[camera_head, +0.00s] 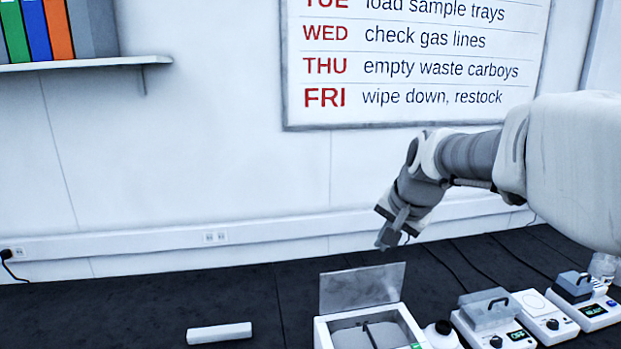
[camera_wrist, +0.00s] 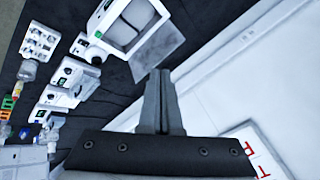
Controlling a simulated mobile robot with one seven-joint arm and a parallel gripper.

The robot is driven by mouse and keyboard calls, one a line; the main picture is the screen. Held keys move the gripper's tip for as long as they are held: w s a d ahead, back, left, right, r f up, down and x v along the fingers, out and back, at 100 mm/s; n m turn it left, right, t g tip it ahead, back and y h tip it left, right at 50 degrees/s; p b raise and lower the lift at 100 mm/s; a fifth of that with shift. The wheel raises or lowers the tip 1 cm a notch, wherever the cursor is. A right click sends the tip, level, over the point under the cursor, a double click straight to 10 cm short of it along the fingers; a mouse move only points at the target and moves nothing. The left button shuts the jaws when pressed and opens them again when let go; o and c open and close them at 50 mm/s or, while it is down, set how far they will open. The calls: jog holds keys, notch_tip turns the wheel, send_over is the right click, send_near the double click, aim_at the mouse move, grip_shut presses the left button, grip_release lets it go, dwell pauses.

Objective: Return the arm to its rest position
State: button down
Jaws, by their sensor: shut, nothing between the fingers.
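My gripper (camera_head: 388,240) hangs from my white and grey arm, which reaches in from the right in the head view. It is above and behind the open white box on the bench, apart from it. In the wrist view the fingers of my gripper (camera_wrist: 160,75) are together, with nothing between them. No object is held.
An open white box (camera_head: 325,335) with a raised clear lid (camera_head: 362,287) stands below my gripper. A white bottle (camera_head: 441,335) and several small instruments (camera_head: 495,318) stand right of it. A white bar (camera_head: 219,333) lies at left. A whiteboard (camera_head: 420,115) hangs behind.

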jog(key=s+f+n, duration=0.2)
jog(key=s+n, duration=0.1)
jog(key=s, duration=0.9)
jog(key=s+f+n+h+b, duration=0.1)
jog(key=s+f+n, duration=0.2)
jog(key=s, duration=1)
jog(key=shift+d+n, duration=0.15)
jog(key=shift+n, duration=0.45)
jog(key=shift+f+b, duration=0.2)
jog(key=shift+b, duration=0.15)
